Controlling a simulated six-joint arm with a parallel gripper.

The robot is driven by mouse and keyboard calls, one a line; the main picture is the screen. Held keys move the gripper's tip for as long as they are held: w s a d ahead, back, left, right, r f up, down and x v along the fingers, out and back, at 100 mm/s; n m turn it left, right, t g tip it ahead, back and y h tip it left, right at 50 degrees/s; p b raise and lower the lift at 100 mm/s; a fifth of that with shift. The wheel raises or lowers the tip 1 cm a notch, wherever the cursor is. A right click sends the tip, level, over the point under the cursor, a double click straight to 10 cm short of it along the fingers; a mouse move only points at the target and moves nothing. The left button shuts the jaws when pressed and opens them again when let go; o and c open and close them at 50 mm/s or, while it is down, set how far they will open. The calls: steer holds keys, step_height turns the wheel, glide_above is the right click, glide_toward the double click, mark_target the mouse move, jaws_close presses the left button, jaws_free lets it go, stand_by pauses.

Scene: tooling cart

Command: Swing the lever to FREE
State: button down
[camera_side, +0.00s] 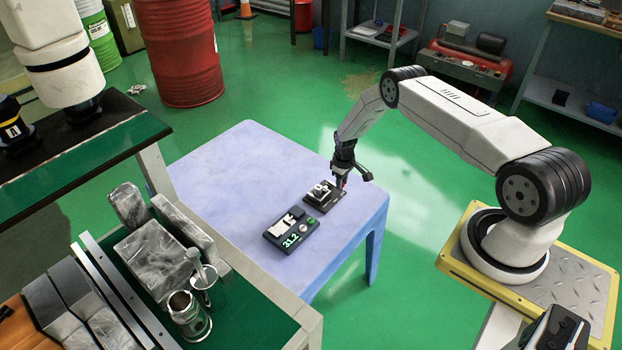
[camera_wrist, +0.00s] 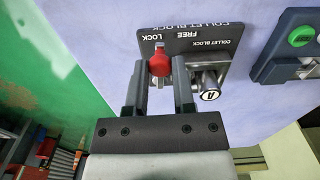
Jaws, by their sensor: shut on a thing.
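The collet block (camera_side: 313,200) is a small dark plate with metal parts on the pale blue table. In the wrist view its label plate (camera_wrist: 205,40) reads COLLET BLOCK, FREE and LOCK. The lever's red knob (camera_wrist: 159,65) stands below the words, nearer LOCK than FREE. My gripper (camera_wrist: 160,61) is shut on the lever, with the red knob between its two dark fingers. In the side view my gripper (camera_side: 342,180) reaches down to the block's right end, and the fingers hide most of the lever. A silver part marked A (camera_wrist: 209,88) sits right of the fingers.
A dark device (camera_side: 292,232) with a green 31.2 display and a green button stands near the block. The table (camera_side: 235,160) is bare behind the block.

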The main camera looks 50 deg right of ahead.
steer(key=shift+w+a+m, duration=0.2)
steer(key=shift+a+m, duration=0.35)
steer(key=shift+m, duration=0.7)
steer(key=shift+w+a+m, duration=0.2)
steer(key=shift+a+m, duration=0.35)
steer(key=shift+m, duration=0.7)
steer(key=shift+c, duration=2.3)
jaws_free()
steer(key=shift+r, duration=0.1)
step_height(320, 180, up, 8)
